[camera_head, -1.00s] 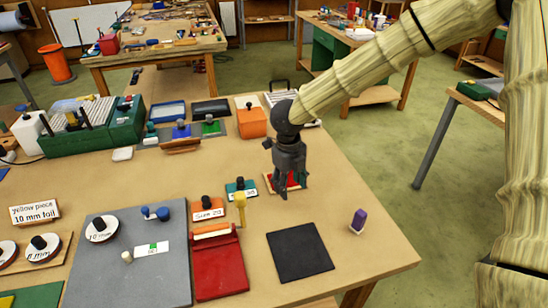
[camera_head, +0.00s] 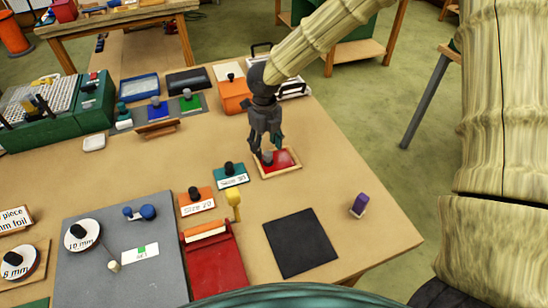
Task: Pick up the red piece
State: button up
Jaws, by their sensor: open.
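A red piece (camera_head: 283,159) lies flat in a shallow tray with a pale wooden rim (camera_head: 281,175) on the workbench. My gripper (camera_head: 266,158) points down at the left part of this tray, with its fingers apart. The fingers cover part of the red piece. I cannot tell whether the fingertips touch it.
A black mat (camera_head: 300,243) and a purple block (camera_head: 359,205) lie nearer on the bench. A teal block (camera_head: 230,175), an orange block (camera_head: 196,202) and a red board with a yellow handle (camera_head: 216,262) are to the left. An orange box (camera_head: 234,95) stands behind.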

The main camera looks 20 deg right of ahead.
aim_at(268, 154)
jog(key=shift+s+d+f+p, duration=0.2)
jog(key=shift+s+f+p, duration=0.1)
jog(key=shift+p, duration=0.15)
jog(key=f, duration=0.2)
jog(key=f+p, duration=0.1)
jog(key=shift+w+f, duration=0.1)
jog(key=shift+w, duration=0.15)
jog(key=shift+s+d+f, duration=0.1)
jog(key=shift+s+f, duration=0.05)
jog(key=shift+f, duration=0.35)
jog(key=shift+c, duration=0.2)
jog(key=c, duration=1)
